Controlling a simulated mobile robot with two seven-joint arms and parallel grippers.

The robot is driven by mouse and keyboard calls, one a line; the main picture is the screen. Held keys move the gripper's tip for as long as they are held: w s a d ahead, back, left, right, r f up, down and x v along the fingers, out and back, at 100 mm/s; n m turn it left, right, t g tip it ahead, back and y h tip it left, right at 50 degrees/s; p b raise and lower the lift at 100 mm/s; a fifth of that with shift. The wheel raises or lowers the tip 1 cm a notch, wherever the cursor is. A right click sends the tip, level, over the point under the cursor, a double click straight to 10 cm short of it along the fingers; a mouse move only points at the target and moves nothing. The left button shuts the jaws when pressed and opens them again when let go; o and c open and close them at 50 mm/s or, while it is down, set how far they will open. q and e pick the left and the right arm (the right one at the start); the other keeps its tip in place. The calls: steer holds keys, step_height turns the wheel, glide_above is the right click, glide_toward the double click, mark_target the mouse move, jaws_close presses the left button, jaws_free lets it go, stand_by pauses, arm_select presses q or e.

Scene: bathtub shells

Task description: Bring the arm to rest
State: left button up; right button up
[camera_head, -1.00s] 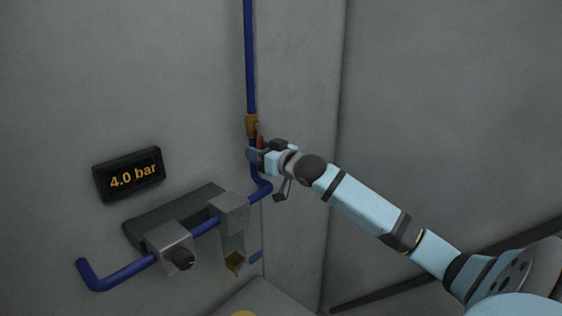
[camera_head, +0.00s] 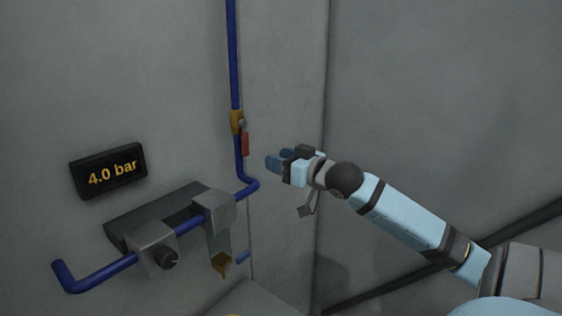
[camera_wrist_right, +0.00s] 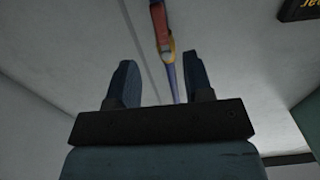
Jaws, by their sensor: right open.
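My right gripper (camera_head: 276,160) is open and empty, just to the right of the blue pipe in the head view. In the right wrist view its two fingers (camera_wrist_right: 164,82) stand apart with nothing between them. The brass valve (camera_head: 237,122) with its red lever (camera_head: 245,144) sits on the upright blue pipe (camera_head: 233,60). The lever hangs down along the pipe, apart from my fingers. The red lever also shows beyond the fingers in the right wrist view (camera_wrist_right: 159,25). My left gripper is not in view.
A display (camera_head: 108,170) on the wall reads 4.0 bar. Below it a grey regulator block with a black knob (camera_head: 167,259) and a filter block (camera_head: 215,208) sit on the lower blue pipe. Bare grey wall (camera_head: 440,120) lies to the right of my gripper.

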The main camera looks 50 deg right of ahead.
stand_by(0.4)
steer(key=s+a+f+g, duration=0.1)
steer(key=s+a+f, duration=0.15)
steer(key=f, duration=0.75)
steer(key=s+a+f+g, duration=0.2)
steer(key=a+f, duration=0.2)
steer(key=f, duration=0.6)
steer(key=s+a+f+g, duration=0.15)
steer(key=a+f, duration=0.25)
steer(key=f, duration=0.6)
steer(key=s+a+f+n+g, duration=0.1)
steer(key=s+a+f, duration=0.6)
steer(key=a, duration=0.3)
steer(key=s+a+f+n+g+y+p, duration=0.1)
steer(key=s+a+f, duration=0.6)
steer(key=a, duration=0.3)
steer(key=shift+s+f+y, duration=0.15)
steer(key=shift+f+y, duration=0.15)
steer(key=shift+f, duration=0.2)
